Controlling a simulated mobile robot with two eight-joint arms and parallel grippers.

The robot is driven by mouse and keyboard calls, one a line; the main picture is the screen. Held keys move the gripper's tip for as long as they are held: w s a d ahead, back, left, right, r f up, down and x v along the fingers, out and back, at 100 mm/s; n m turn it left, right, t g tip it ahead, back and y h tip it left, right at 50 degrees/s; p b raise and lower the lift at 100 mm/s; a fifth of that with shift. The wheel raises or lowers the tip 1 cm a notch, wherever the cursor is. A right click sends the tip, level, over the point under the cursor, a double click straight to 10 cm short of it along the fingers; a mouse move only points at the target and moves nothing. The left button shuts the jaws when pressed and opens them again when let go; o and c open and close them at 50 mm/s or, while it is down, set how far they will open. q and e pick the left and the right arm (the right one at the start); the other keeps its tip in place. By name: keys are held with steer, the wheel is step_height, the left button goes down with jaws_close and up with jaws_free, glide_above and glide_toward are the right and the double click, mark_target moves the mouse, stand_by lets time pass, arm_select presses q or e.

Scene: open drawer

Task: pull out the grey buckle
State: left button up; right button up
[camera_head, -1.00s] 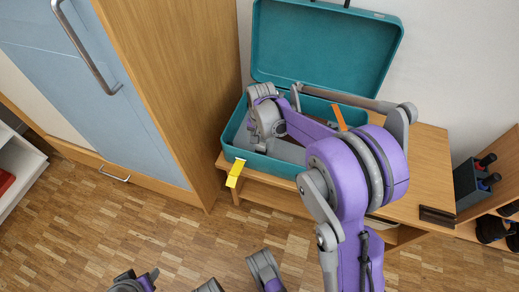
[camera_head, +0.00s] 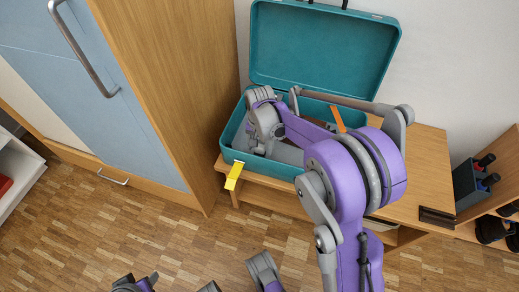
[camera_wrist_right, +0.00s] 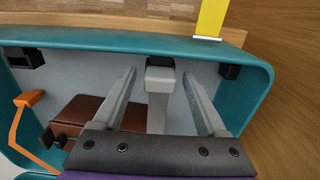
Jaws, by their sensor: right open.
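A small grey block with a darker end (camera_wrist_right: 160,82) lies in the teal case (camera_head: 231,133) and may be the grey buckle; I cannot tell for sure. In the right wrist view it lies between the two spread fingers of my right gripper (camera_wrist_right: 160,76), with a gap on each side. The gripper is open and reaches down into the case. In the head view my own right wrist and arm cover most of that spot, so the block and fingertips cannot be made out there. My left gripper's fingers do not show.
The case stands open on a wooden bench (camera_head: 428,160). It also holds a brown box (camera_wrist_right: 85,112) and an orange-handled thing (camera_wrist_right: 22,112). A yellow strip (camera_head: 234,175) sticks out at its front edge. A tall wooden cabinet (camera_head: 165,90) stands close on the left.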

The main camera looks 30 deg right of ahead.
mark_target(260, 146)
stand_by(0.3)
jaws_close()
stand_by(0.3)
steer(key=shift+r, duration=0.2)
steer(key=shift+r+p, duration=1.95)
steer(key=shift+r, duration=0.9)
